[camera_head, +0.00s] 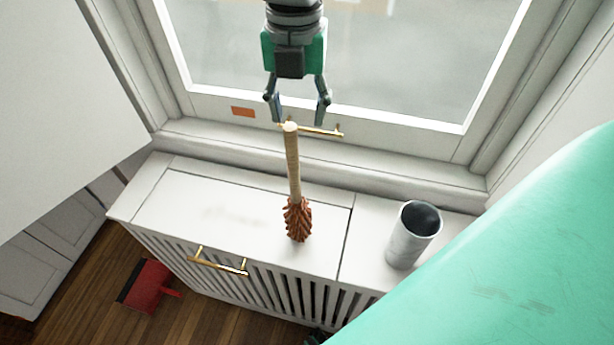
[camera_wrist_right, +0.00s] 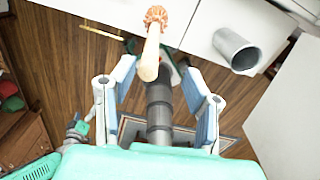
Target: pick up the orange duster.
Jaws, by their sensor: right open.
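The orange duster (camera_head: 298,218) has a pale wooden handle and shaggy orange bristles. Its bristles are on the white cabinet top and its handle rises toward the window. In the right wrist view the duster (camera_wrist_right: 150,52) shows its handle end toward the camera, beyond and between the fingers. My right gripper (camera_head: 297,112) is open, just above the handle's end in the head view. The right wrist view shows its fingers (camera_wrist_right: 157,108) spread, with no duster between the pads. A small grey and green part at left there may be my left gripper (camera_wrist_right: 77,130); its jaws are unclear.
A grey metal cup (camera_head: 408,240) stands right of the duster on the slatted cabinet (camera_head: 200,192). A window with a brass handle (camera_head: 318,131) is behind. A red dustpan (camera_head: 148,284) lies on the wooden floor at left. The cabinet top left of the duster is clear.

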